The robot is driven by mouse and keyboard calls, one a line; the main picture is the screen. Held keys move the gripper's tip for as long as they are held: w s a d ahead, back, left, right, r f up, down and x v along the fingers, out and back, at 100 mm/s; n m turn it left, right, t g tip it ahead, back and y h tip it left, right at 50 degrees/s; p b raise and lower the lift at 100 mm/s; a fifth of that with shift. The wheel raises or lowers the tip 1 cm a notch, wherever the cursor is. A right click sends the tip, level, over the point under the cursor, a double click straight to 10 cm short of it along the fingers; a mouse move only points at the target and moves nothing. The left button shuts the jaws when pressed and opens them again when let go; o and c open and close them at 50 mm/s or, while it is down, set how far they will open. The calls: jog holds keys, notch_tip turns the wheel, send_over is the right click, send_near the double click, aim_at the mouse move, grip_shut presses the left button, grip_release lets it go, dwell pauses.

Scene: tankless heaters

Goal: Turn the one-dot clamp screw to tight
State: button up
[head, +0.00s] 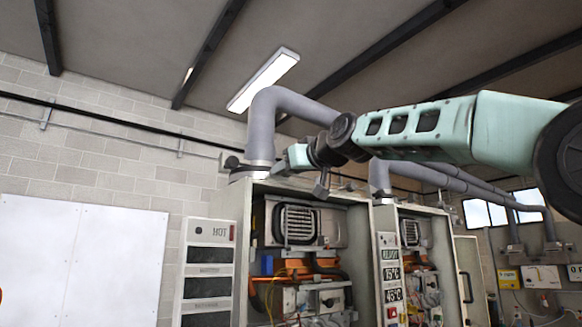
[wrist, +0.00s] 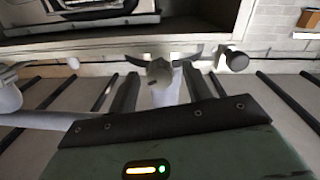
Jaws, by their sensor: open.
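My gripper (head: 288,160) is at the foot of the grey flue pipe (head: 261,130), above the left heater cabinet in the head view. A dark clamp band (head: 246,170) circles the pipe foot on the cabinet top. A dark round knob (head: 231,162) stands out at its left, and a similar knob shows in the wrist view (wrist: 236,60). No dot marks are readable.
The left cabinet (head: 297,230) is open, showing a finned unit, pipes and wires. A second open cabinet (head: 412,245) with its own flue pipe (head: 379,178) stands to the right, under my arm. A block wall (head: 100,135) is behind. Open air surrounds the arm above.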

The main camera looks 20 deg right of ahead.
jog(key=c, duration=1)
jog(key=shift+m, duration=0.4)
jog(key=shift+r+m+p, duration=0.1)
jog(key=shift+m+p, duration=0.55)
jog(key=shift+m, duration=3.25)
jog(key=shift+d, duration=0.1)
jog(key=o, duration=1)
